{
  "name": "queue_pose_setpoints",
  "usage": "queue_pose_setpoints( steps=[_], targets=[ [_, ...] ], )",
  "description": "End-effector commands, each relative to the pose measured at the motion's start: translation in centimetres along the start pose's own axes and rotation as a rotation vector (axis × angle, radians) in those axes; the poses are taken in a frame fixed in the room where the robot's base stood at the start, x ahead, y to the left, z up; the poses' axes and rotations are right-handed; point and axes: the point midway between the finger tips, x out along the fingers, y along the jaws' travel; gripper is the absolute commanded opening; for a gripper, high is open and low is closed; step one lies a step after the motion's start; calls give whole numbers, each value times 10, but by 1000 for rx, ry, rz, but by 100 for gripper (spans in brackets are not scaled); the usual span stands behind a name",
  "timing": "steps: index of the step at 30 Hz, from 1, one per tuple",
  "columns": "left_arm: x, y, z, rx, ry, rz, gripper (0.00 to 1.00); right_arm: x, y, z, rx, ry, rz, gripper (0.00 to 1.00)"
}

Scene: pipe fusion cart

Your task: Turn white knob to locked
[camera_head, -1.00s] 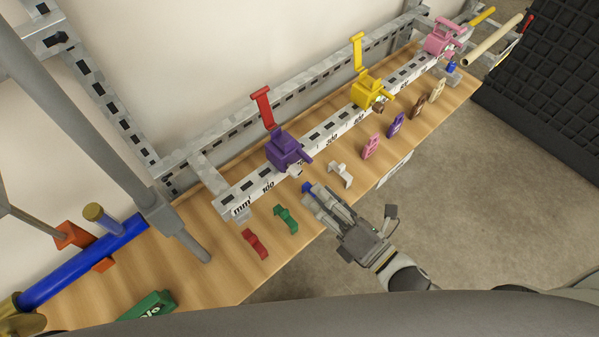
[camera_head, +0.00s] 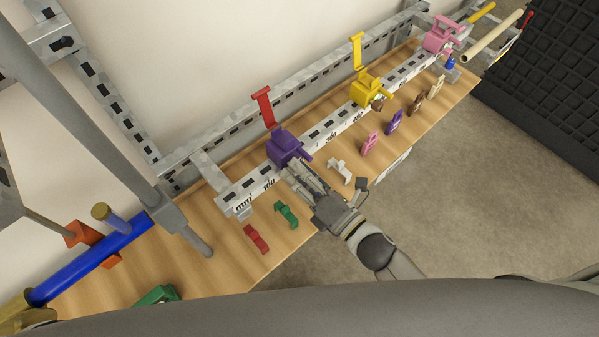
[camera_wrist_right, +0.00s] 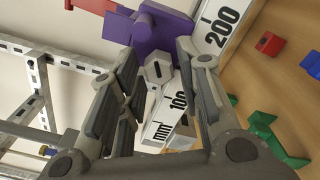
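A small white knob (camera_wrist_right: 157,70) with a dark slot sits just below the purple clamp (camera_wrist_right: 160,30) on the ruler rail in the right wrist view. In the head view the purple clamp (camera_head: 284,146) has a raised red lever, and my right gripper hides the knob. My right gripper (camera_head: 292,172) reaches up to the rail beside the clamp. In the wrist view its fingers (camera_wrist_right: 160,88) are open, with the knob seen between them; I cannot tell whether they touch it. My left gripper is not in view.
The ruler rail (camera_head: 318,138) runs along the wooden table. A white bracket (camera_head: 340,171), a green bracket (camera_head: 286,214) and a red one (camera_head: 256,239) stand near the front edge. A yellow clamp (camera_head: 366,90) and a pink clamp (camera_head: 440,38) are farther along.

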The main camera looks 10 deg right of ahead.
Motion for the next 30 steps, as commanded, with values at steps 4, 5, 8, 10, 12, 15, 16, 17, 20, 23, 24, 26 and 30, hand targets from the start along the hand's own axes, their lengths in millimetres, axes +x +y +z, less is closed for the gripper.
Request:
queue_pose_setpoints(
  steps=[4,5,8,10,12,15,16,17,20,23,24,26,30],
  targets=[
    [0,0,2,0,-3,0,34,0,0,0,0,0,0,8],
    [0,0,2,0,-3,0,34,0,0,0,0,0,0,4],
    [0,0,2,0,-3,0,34,0,0,0,1,0,0,0],
    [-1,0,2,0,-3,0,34,0,0,0,17,0,0,0],
    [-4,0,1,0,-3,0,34,0,1,1,59,0,-1,0],
    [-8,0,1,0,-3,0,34,0,2,1,158,1,-1,0],
    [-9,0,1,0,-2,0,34,0,2,1,191,1,-1,0],
    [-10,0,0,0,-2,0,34,0,2,1,222,1,-1,0],
    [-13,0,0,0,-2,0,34,0,2,1,308,1,-1,0],
    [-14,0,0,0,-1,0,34,0,1,0,360,1,-2,0],
    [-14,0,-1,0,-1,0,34,0,1,0,370,1,-1,0],
    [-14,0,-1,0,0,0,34,0,1,0,375,0,-1,0],
    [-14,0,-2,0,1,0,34,0,1,0,374,0,-1,0]
  ],
)
